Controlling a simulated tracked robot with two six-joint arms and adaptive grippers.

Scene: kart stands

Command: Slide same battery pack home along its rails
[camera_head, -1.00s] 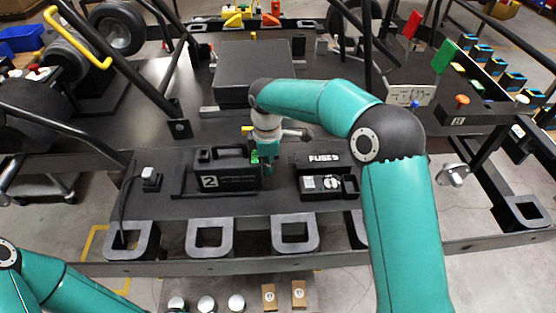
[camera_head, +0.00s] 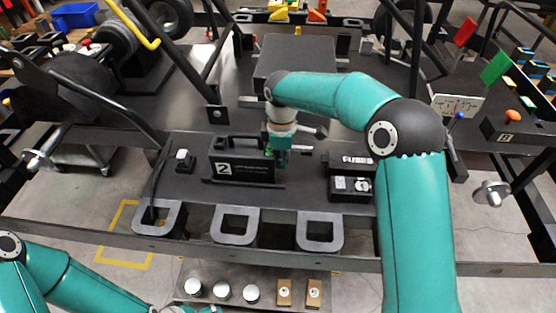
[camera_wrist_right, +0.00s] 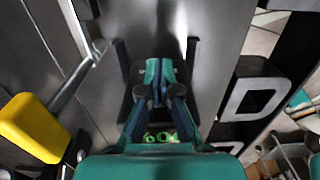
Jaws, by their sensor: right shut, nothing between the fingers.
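The battery pack (camera_head: 240,172) is a black block with a handle on top and a white 2 on its front. It sits upright on the dark deck, on its low black rails (camera_head: 272,186), which stick out past its right end. A small black block with a white top (camera_head: 183,160) stands a short gap to its left. My right gripper (camera_head: 277,160) is shut and empty at the pack's right end; contact is hard to tell. Its closed fingers show in the wrist view (camera_wrist_right: 158,90). My left arm is at bottom left; its gripper is largely cut off by the bottom edge (camera_head: 182,309).
A black fuse box (camera_head: 350,185) stands right of the pack. A large dark box (camera_head: 293,60) lies behind my right forearm. Grey square loops (camera_head: 235,225) line the deck's front edge. Silver discs (camera_head: 222,291) and tan blocks (camera_head: 314,293) lie on a lower shelf.

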